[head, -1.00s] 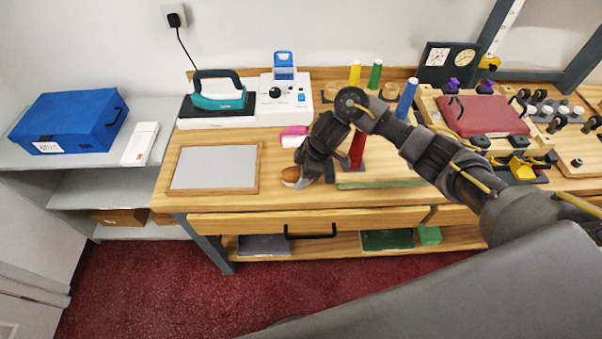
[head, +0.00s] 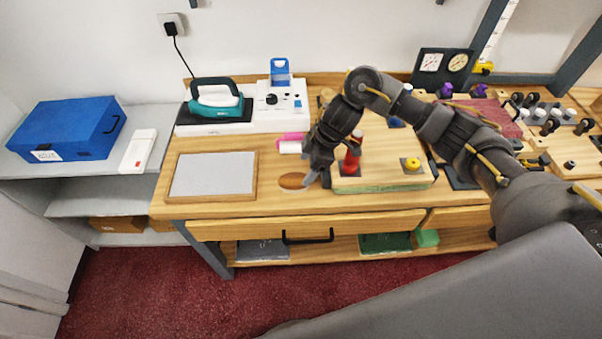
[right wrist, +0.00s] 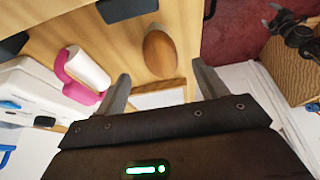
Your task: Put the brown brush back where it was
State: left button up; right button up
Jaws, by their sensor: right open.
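The brown brush (head: 292,181) lies on the wooden counter near its front edge, to the right of the framed grey pad. Its oval brown back faces up in the right wrist view (right wrist: 160,54). My right gripper (head: 313,178) is just to the right of the brush in the head view, and its dark wrist stands above the counter. In the right wrist view the open jaws (right wrist: 160,70) point toward the brush, with nothing held between them. Whether a fingertip touches the brush cannot be told. My left gripper is not in view.
The framed grey pad (head: 213,174) lies to the left. A pink-and-white roller (head: 290,146) lies behind the brush. A spool board (head: 383,181) with a red spool (head: 352,157) stands close on the right. The iron (head: 215,97) is at the back.

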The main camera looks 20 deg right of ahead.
jog(key=shift+v, duration=2.35)
